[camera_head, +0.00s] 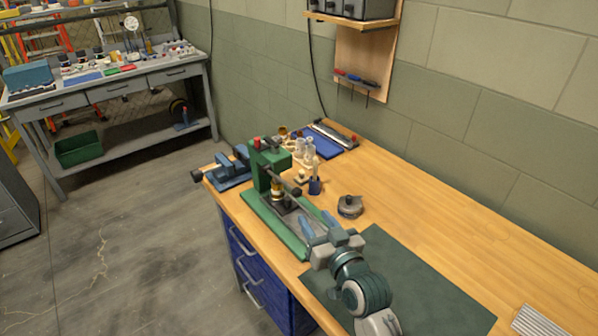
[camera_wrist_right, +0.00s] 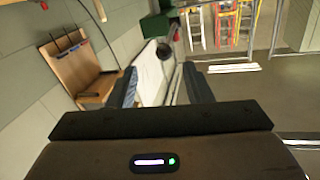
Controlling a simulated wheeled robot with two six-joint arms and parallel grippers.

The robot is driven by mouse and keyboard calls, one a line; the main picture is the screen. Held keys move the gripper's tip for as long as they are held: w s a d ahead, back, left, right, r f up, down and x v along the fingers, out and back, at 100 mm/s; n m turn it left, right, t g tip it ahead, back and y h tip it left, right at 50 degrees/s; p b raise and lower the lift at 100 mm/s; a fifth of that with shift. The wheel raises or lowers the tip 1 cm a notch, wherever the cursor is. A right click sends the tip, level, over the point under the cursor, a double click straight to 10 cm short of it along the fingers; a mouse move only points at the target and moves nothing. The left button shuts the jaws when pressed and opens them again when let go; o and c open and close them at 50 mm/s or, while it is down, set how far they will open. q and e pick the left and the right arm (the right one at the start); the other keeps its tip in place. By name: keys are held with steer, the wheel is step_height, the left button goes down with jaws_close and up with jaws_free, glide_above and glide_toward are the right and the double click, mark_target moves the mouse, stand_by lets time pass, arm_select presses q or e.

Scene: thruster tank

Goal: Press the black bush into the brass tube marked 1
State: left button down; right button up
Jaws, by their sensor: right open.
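A green arbor press (camera_head: 262,170) stands near the front left edge of the wooden bench, with a dark lever ending in a black knob. A small brass piece (camera_head: 277,192) stands upright under its ram, on a dark block. I cannot read a mark on it, and I cannot make out the black bush for certain. My right gripper (camera_head: 319,226) is open and empty, above the near end of the press's green base. Its two dark fingers are spread apart in the right wrist view (camera_wrist_right: 163,85). My left gripper is not in view.
A blue vise (camera_head: 232,168) stands left of the press. Small bottles (camera_head: 304,150), a blue holder (camera_head: 315,186) and a round grey metal part (camera_head: 350,206) stand behind and right of it. A dark green mat (camera_head: 425,285) lies at the front; the bench's right side is mostly clear.

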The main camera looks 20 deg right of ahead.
mark_target(300, 195)
steer(key=w, duration=0.1)
steer(key=w+r+p, duration=0.1)
steer(key=w+a+p, duration=0.1)
steer(key=w, duration=0.1)
steer(key=shift+a+r, duration=0.1)
steer(key=shift+r, duration=0.3)
steer(key=w, duration=0.2)
steer(key=w+p, duration=0.1)
steer(key=w, duration=0.1)
steer(key=shift+f, duration=0.35)
steer(key=shift+w+a+p, duration=0.15)
steer(key=shift+w+p, duration=0.2)
steer(key=shift+w, duration=0.5)
steer(key=shift+w+f, duration=0.1)
steer(key=shift+w, duration=0.05)
steer(key=shift+c, duration=0.8)
steer(key=c, duration=0.8)
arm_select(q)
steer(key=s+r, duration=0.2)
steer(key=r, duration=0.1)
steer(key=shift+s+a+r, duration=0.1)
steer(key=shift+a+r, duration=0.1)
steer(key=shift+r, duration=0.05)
arm_select(e)
jaws_close()
